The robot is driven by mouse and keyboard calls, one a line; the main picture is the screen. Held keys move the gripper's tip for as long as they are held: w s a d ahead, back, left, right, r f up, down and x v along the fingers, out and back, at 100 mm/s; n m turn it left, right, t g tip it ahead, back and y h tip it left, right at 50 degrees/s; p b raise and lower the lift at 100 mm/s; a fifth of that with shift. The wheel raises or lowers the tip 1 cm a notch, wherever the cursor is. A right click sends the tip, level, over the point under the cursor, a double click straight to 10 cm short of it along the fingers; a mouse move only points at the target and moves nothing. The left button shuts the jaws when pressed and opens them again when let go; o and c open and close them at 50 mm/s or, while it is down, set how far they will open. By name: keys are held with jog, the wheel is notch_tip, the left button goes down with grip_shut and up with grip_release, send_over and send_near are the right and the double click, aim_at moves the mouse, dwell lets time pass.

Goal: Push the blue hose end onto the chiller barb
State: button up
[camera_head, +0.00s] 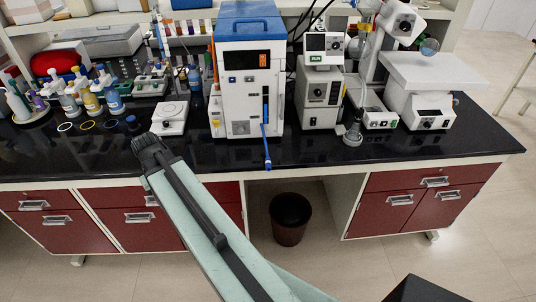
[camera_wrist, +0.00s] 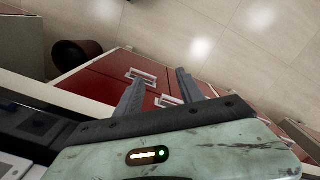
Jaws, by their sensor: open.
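The chiller (camera_head: 238,108) is a tall white box with a blue top, standing on the black bench in the head view. A short blue hose (camera_head: 266,150) shows low on its front right and reaches down toward the bench's front edge. At this size I cannot make out the barb, or whether the hose end touches it. My gripper (camera_wrist: 160,76) is open in the wrist view, its two grey fingers apart with nothing seen between them. Red drawer fronts and floor lie beyond the fingers. Neither hose nor chiller can be made out in the wrist view.
Bottles (camera_head: 90,100) and a small white balance-like device (camera_head: 170,117) stand left of the chiller. A white instrument (camera_head: 320,95) stands close on its right. A dark bin (camera_head: 290,218) sits in the open bay below. The bench's front strip is mostly clear.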

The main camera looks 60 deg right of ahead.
jog(key=s+d+r+m+p, duration=0.2)
jog(key=s+d+r, duration=0.1)
jog(key=d, duration=0.6)
jog(key=s+d+r+m+p, duration=0.2)
jog(key=s+d+r, duration=0.2)
jog(key=d, duration=0.4)
notch_tip(320, 180, up, 3)
jog(key=m+p, duration=0.3)
jog(key=p, duration=0.1)
send_over(268, 160)
jog(key=shift+w+a+r, duration=0.1)
jog(key=shift+a+r, duration=0.05)
jog(key=shift+a, duration=0.05)
jog(key=shift+s+d, duration=0.25)
jog(key=shift+s, duration=0.05)
jog(key=f+b, duration=0.8)
jog(key=shift+w+a+f, duration=0.1)
jog(key=shift+w+f, duration=0.05)
jog(key=shift+w, duration=0.05)
jog(key=shift+r, duration=0.2)
jog(key=shift+c, duration=0.3)
grip_shut()
